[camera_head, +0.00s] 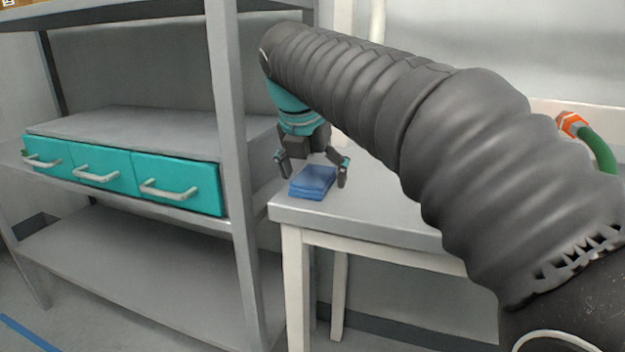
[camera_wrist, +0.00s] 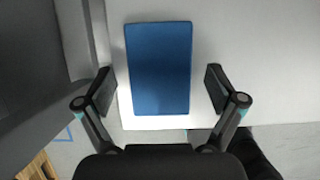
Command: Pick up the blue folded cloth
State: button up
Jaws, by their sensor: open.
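The blue folded cloth (camera_head: 313,182) lies flat on the grey table (camera_head: 375,212), close to its left front corner. In the wrist view the cloth (camera_wrist: 159,68) is an upright rectangle near the table edge. My gripper (camera_head: 314,176) is open and empty above the cloth, pointing down. In the wrist view my gripper's fingertips (camera_wrist: 158,84) stand to the left and right of the cloth, with a gap on each side. I cannot tell the exact height of the fingertips over the table.
A grey metal shelf (camera_head: 232,170) with teal drawers (camera_head: 103,174) stands just left of the table, its post close to my gripper. A green hose with an orange end (camera_head: 572,122) is at the right. The table right of the cloth looks clear where visible; my arm hides part.

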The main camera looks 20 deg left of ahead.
aim_at(317, 171)
jog(key=c, duration=1.1)
jog(key=shift+c, duration=0.2)
notch_tip(317, 171, up, 5)
jog(key=shift+p, duration=0.6)
jog(key=s+d+r, duration=0.1)
jog(key=d+r, duration=0.5)
jog(key=d, duration=0.5)
jog(key=shift+d+r, duration=0.25)
jog(key=shift+d, duration=0.05)
jog(key=shift+o, duration=0.6)
jog(key=shift+c, duration=0.4)
